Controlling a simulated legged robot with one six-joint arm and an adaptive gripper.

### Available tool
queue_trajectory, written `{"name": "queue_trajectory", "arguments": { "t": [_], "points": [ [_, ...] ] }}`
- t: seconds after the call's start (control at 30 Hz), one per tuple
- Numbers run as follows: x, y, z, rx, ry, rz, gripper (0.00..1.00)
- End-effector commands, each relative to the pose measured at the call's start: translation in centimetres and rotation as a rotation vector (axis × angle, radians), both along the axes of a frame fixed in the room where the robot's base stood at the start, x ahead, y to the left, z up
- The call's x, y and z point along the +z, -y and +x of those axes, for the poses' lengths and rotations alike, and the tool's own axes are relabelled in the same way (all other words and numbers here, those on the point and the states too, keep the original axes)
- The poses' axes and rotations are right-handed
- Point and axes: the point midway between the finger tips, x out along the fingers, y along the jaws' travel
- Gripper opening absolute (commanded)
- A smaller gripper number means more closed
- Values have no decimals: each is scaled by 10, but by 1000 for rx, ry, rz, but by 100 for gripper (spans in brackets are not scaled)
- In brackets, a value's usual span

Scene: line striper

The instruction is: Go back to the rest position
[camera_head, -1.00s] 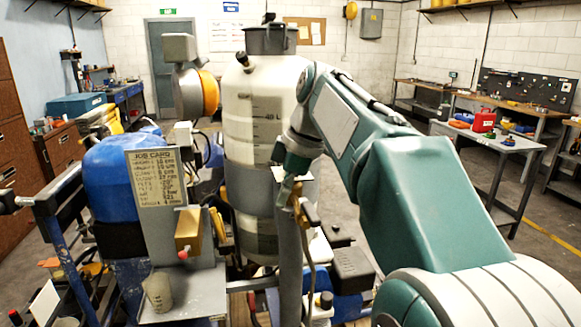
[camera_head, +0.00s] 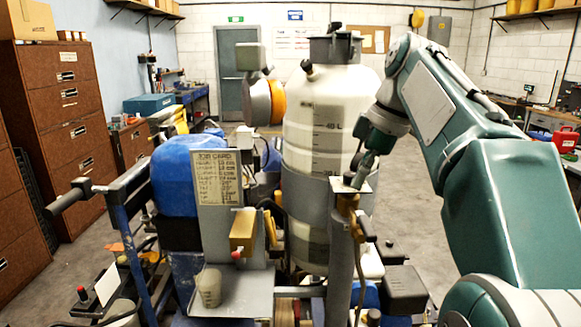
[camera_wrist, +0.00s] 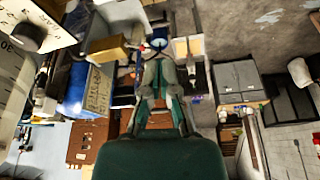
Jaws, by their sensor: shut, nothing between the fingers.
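My gripper (camera_head: 362,172) hangs at the end of my green and grey arm, beside the right side of the line striper's white tank (camera_head: 322,115). Its fingers point down, just above or in front of a grey post with brass fittings (camera_head: 347,205); I cannot tell whether they touch it. In the wrist view my gripper (camera_wrist: 163,72) has its fingers closed together with nothing between them. The blue engine cover (camera_head: 185,178) and the job card (camera_head: 215,178) stand left of the tank.
A grey tray with a small beaker (camera_head: 208,287) and a brass block (camera_head: 243,230) sit at the front. A handlebar (camera_head: 72,197) juts out left. Brown cabinets (camera_head: 62,120) line the left wall. A red box (camera_head: 566,139) is on the right bench. Open floor lies right of the machine.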

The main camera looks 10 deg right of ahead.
Motion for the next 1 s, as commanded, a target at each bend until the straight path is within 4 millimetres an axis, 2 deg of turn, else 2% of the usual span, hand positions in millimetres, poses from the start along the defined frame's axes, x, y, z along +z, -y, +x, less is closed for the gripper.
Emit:
{"name": "queue_trajectory", "arguments": {
  "t": [0.17, 0.37, 0.67, 0.9, 1.0],
  "points": [
    [-10, -13, -13, -106, -7, -13, 0],
    [-44, -36, -46, -377, -7, -36, 0],
    [-115, -58, -104, -754, 42, -26, 0],
    [-185, -68, -151, -1006, 105, 30, 0],
    [-208, -69, -165, -1078, 127, 60, 0]
  ]
}}
